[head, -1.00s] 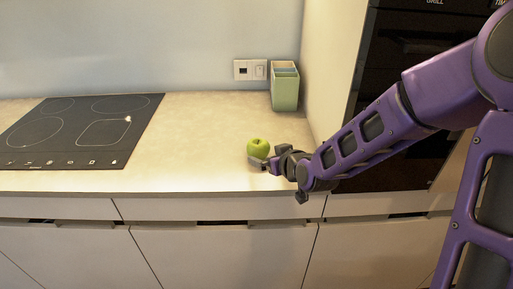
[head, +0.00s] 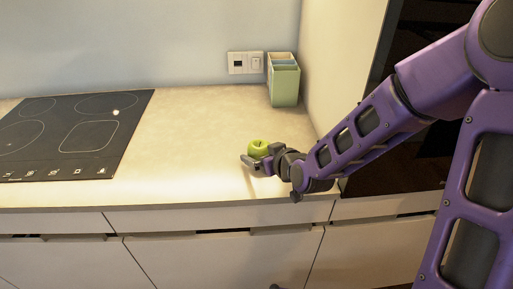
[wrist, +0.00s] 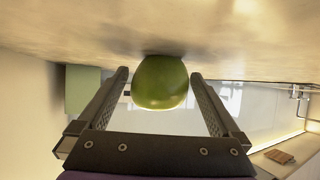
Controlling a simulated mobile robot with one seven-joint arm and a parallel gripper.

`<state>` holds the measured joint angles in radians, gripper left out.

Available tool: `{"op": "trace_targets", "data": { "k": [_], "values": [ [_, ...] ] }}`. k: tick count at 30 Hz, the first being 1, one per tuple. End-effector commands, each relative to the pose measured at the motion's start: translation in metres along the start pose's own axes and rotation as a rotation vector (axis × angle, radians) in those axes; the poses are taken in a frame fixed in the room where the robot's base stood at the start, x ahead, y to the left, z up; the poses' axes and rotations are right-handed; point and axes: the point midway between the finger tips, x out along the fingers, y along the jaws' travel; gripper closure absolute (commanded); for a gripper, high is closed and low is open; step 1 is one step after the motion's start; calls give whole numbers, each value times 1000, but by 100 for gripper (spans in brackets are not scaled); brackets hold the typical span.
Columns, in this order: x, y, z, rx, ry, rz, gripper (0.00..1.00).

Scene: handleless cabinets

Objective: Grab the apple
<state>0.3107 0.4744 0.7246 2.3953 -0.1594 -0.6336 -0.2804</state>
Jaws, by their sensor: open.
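The green apple (head: 258,147) sits on the pale countertop near its front edge. In the wrist view the apple (wrist: 160,82) appears between the tips of the two fingers, with a visible gap on each side. My gripper (head: 256,163) is open and low over the counter, at the near side of the apple. In the head view the gripper hides the apple's lower part. In the wrist view, which looks upside down, the open fingers of my gripper (wrist: 160,88) point toward the apple.
A black cooktop (head: 75,135) lies flat at the left of the counter (head: 185,135). A green divided container (head: 284,82) stands at the back right beside the side wall. A dark oven (head: 425,40) is at the right. The counter between cooktop and apple is clear.

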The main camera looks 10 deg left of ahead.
Motion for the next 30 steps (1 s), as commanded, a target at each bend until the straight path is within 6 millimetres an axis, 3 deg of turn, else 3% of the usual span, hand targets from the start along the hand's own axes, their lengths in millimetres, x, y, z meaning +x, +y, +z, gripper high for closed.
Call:
{"op": "trace_targets", "data": {
  "k": [5,19,26,30],
  "values": [
    [0,0,0,0,0,0,0],
    [0,0,0,0,-1,0,82],
    [-1,0,-2,-1,1,0,83],
    [-8,1,-16,-3,3,2,83]
  ]
}}
